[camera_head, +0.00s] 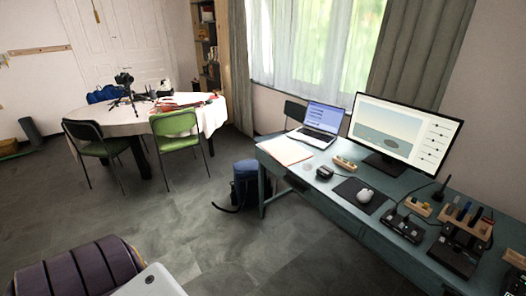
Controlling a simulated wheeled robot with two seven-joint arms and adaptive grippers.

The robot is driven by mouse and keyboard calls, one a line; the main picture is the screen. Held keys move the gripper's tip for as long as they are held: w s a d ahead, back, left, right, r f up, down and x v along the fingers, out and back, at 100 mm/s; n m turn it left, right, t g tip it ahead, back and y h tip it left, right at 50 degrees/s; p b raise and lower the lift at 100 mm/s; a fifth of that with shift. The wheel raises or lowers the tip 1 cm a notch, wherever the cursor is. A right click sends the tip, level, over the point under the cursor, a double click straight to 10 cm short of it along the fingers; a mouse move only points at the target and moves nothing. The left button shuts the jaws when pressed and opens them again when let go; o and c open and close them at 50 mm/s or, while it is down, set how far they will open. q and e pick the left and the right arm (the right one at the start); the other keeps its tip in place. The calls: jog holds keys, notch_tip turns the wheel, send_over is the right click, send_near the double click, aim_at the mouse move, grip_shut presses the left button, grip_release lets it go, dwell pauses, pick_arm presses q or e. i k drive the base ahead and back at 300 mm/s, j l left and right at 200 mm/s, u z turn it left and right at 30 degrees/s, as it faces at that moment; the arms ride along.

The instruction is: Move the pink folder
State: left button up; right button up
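A flat pale folder (285,151) with a pinkish-red edge lies at the left end of the teal desk (283,192). It is left of the open laptop (321,122) and close to the desk's left edge. It is the only folder-like thing I can make out, and its top looks almost white. Neither of my grippers is in view, so nothing shows touching the folder.
The desk also holds a monitor (403,130), a mouse (365,196) and wooden organizers. A blue backpack (246,184) stands on the floor by the desk's left end. A round table (130,116) with chairs is at the back left. The middle floor is clear.

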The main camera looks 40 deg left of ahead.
aim_at(285, 151)
jog(key=j+u, duration=0.15)
jog(key=u, duration=0.85)
